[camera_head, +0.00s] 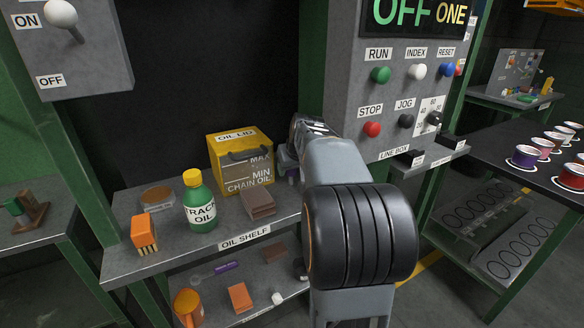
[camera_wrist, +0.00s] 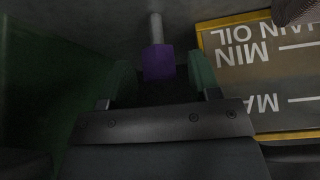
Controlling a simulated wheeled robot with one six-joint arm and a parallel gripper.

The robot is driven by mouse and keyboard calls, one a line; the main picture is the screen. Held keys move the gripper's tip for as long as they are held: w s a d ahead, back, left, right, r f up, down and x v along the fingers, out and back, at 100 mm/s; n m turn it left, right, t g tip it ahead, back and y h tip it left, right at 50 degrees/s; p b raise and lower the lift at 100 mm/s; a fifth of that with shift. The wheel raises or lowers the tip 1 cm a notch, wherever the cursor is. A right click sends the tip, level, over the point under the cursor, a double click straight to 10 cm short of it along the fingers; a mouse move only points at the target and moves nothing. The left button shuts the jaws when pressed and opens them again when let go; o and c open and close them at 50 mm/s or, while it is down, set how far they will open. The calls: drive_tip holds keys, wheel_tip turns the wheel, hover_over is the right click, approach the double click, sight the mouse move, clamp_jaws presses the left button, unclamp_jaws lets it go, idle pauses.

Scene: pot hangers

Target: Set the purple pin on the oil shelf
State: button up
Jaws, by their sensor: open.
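The purple pin (camera_wrist: 158,63) shows in the wrist view as a purple block with a grey shaft. It lies between the two green fingertips of my gripper (camera_wrist: 161,76), which is open, with a gap visible on each side of the block. In the head view my arm hides most of my gripper (camera_head: 290,166), at the right back of the oil shelf (camera_head: 120,238). A small purple patch near it is probably the pin. Whether the pin rests on the shelf is unclear.
The yellow chain oil box (camera_head: 240,158) stands close left of my gripper and shows in the wrist view (camera_wrist: 258,62). A purple piece (camera_head: 227,267) lies on the lower shelf.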

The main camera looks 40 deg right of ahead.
drive_tip(key=p+v, duration=0.2)
drive_tip(key=v, duration=1)
drive_tip(key=shift+n+g+y, duration=0.6)
drive_tip(key=shift+n+g, duration=0.1)
drive_tip(key=s+a+f, duration=0.1)
drive_tip(key=a+f, duration=0.1)
drive_tip(key=a, duration=0.2)
drive_tip(key=s+a+f, duration=0.1)
drive_tip(key=a+f, duration=0.2)
drive_tip(key=a, duration=0.1)
drive_tip(key=s+a+f, duration=0.1)
drive_tip(key=a+f, duration=0.2)
drive_tip(key=a, duration=0.1)
drive_tip(key=shift+s+a+f, duration=0.2)
drive_tip(key=shift+a, duration=0.05)
drive_tip(key=s+a+f+n+g, duration=0.1)
drive_tip(key=s+a+f, duration=0.8)
drive_tip(key=f, duration=0.1)
drive_tip(key=shift+f+n+g, duration=0.3)
drive_tip(key=shift+f+g, duration=0.05)
drive_tip(key=shift+g, duration=0.05)
